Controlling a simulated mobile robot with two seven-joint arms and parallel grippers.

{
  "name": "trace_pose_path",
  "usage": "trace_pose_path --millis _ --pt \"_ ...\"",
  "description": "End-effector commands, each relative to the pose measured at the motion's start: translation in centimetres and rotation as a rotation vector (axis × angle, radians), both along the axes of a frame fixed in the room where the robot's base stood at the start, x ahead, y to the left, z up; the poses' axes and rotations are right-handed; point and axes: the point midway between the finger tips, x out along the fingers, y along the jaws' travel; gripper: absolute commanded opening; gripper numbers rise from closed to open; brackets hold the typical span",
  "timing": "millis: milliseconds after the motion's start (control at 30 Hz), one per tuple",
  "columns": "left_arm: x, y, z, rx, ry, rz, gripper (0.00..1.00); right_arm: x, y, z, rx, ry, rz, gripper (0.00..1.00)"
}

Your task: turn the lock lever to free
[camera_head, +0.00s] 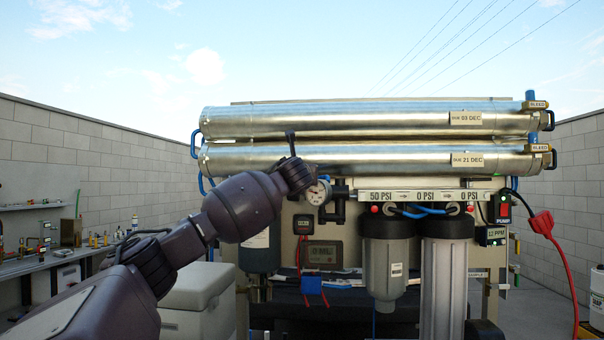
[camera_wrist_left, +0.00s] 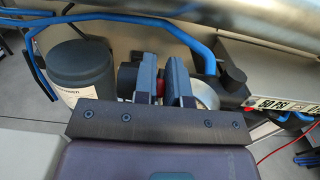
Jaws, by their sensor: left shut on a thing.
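My left gripper (camera_head: 292,158) reaches in from the left to the front of the machine, just left of a round pressure gauge (camera_head: 318,192). In the left wrist view its two blue-grey fingers (camera_wrist_left: 166,80) stand close together, shut on a small part. A bit of red and black, probably the lock lever (camera_wrist_left: 132,88), shows at the fingers. The fingers and wrist hide most of it, so its angle cannot be told. The pale ring of the gauge (camera_wrist_left: 208,97) sits just right of the fingers. My right gripper is not in view.
A blue pipe (camera_wrist_left: 120,18) curves close behind the fingers. A dark canister (camera_wrist_left: 82,70) is at left. Two filter housings (camera_head: 388,262) hang to the right; a workbench (camera_head: 60,258) stands at far left.

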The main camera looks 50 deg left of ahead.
Motion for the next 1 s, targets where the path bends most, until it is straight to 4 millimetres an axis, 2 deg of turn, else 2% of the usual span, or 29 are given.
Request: trace_pose_path --millis 467,500,633,1000 --pt "-0.26 -0.16 0.02 0.030 -0.036 -0.002 0.00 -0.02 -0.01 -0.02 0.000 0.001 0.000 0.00" --pt "-0.26 -0.15 0.02 0.030 -0.036 -0.002 0.16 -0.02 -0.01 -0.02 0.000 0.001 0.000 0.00" --pt "-0.24 -0.15 -0.03 0.028 -0.035 -0.002 0.36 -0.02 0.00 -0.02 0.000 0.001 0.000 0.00" --pt "-0.10 -0.06 -0.02 0.014 -0.020 0.000 0.37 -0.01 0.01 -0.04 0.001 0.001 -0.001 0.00"
